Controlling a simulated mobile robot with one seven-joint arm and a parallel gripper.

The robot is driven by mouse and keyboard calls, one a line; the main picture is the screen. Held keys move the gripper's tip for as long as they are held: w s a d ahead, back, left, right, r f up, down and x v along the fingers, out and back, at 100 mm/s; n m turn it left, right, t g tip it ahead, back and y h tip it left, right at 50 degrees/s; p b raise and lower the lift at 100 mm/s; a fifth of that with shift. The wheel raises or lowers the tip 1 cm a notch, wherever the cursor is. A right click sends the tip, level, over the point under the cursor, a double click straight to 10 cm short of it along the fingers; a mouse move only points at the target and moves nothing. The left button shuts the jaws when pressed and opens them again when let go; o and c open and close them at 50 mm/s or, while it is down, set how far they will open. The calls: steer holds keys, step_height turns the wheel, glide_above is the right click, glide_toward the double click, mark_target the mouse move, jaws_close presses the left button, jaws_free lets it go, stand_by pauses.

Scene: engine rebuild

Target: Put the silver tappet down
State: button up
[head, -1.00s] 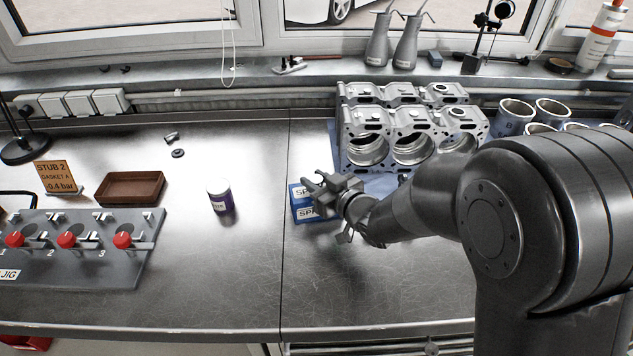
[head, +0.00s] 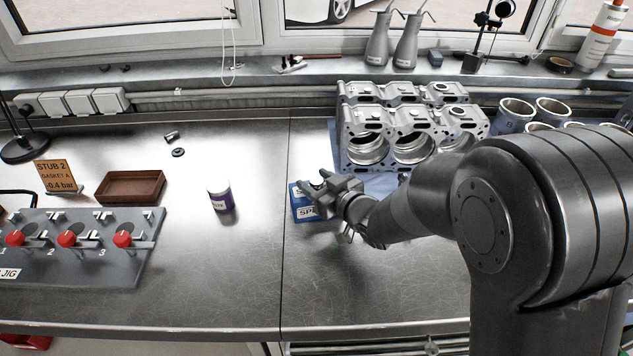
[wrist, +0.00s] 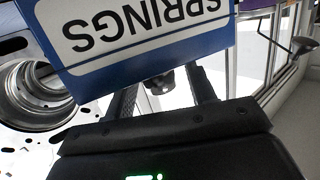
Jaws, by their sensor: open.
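A small silver cylinder (head: 171,136), which looks like the tappet, lies on the bench at the back left beside a dark ring. My gripper (head: 314,181) is open over the blue-and-white SPRINGS box (head: 300,212), well to the right of that cylinder. In the wrist view the box (wrist: 140,35) hides the tips of my gripper's fingers (wrist: 162,85). A small dark rounded thing shows between the fingers there; I cannot tell what it is or whether it touches them.
The engine block (head: 412,135) stands behind my gripper. A purple-and-white can (head: 220,197), an empty brown tray (head: 131,187) and a jig with red knobs (head: 80,255) are to the left. The bench front between jig and arm is clear.

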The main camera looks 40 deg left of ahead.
steer(key=v, duration=1.2)
steer(key=shift+w+r, duration=0.1)
steer(key=shift+r, duration=0.05)
steer(key=w+d+r+m+t+h, duration=0.3)
steer(key=w+d, duration=0.3)
steer(key=d, duration=0.1)
steer(key=w+d+r+m+t+h, duration=0.2)
steer(key=w+d+t+h, duration=0.1)
steer(key=w+d, duration=0.3)
steer(key=d+r+m+t+h, duration=0.25)
steer(key=d+m+h, duration=0.3)
steer(key=d, duration=1.15)
steer(key=s+d+r+m+g+h, duration=0.2)
steer(key=s+d+m+g+h, duration=0.2)
steer(key=s+d, duration=1)
steer(key=s+m+g, duration=0.1)
steer(key=s, duration=0.2)
steer(key=shift+s+d+r+g, duration=0.2)
steer(key=shift+g, duration=0.15)
